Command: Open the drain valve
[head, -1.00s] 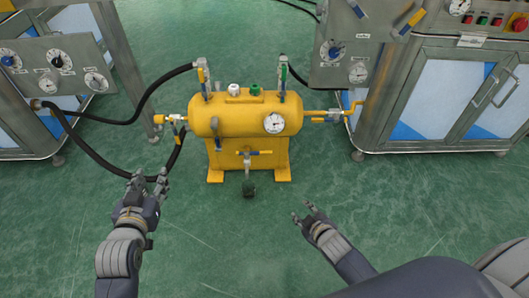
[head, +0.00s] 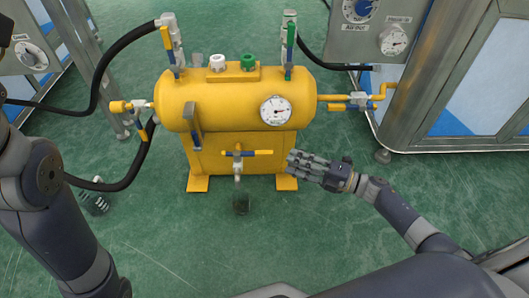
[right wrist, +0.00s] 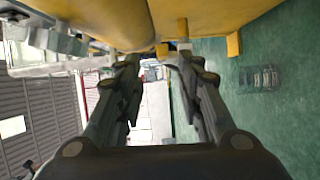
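The drain valve (head: 238,153) sits low on the front of the yellow tank (head: 215,100). Its yellow bar handle with a blue middle lies level, left to right, above a downward outlet. My right gripper (head: 291,161) is just right of the handle's right end, pointing left, with a small gap. In the right wrist view its fingers (right wrist: 158,62) are apart, below the yellow tank; I cannot make out the handle between them. My left arm rises along the left edge; its gripper is not in view.
A pressure gauge (head: 275,110) and several valves are on the tank. Black hoses (head: 110,65) run at left. A metal cabinet (head: 455,75) stands at right. A coil-like thing (head: 95,203) lies on the floor at left. The green floor in front is clear.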

